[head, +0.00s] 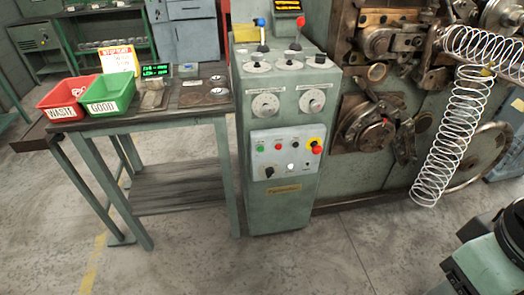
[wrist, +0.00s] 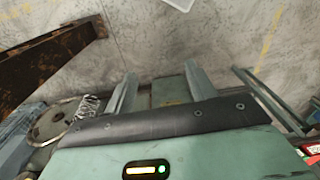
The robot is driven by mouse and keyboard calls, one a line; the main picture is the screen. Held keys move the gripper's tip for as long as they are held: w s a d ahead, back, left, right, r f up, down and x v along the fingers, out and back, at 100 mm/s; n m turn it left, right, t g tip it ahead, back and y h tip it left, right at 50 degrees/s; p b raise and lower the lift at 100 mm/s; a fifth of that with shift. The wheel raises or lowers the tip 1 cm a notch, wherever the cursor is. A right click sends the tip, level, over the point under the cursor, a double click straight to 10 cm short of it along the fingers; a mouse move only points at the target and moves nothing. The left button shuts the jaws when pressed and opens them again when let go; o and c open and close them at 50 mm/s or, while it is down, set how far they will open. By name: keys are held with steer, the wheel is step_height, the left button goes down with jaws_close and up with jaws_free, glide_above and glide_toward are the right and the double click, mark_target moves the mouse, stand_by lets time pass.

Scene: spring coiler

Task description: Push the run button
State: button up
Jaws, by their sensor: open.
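The control cabinet (head: 278,140) is a grey-green upright box in the middle of the head view. Its front carries a light panel (head: 272,166) with a small green button (head: 260,149) at upper left, red and dark buttons beside it, a white round button (head: 291,166), a black knob (head: 269,172) and a red knob on yellow (head: 315,146). I cannot read which is labelled run. My gripper (wrist: 160,78) shows in the wrist view, its two fingers wide apart with nothing held. The panel buttons do not show in the wrist view.
Left of the cabinet is a workbench (head: 183,112) with a red bin (head: 69,97) and a green bin (head: 108,96). Right of it, a coiling machine (head: 385,110) has a long spring (head: 452,130) hanging out. The floor (head: 330,255) before the cabinet is clear.

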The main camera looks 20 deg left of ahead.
steer(key=shift+c, duration=0.4)
jaws_close()
stand_by(1.4)
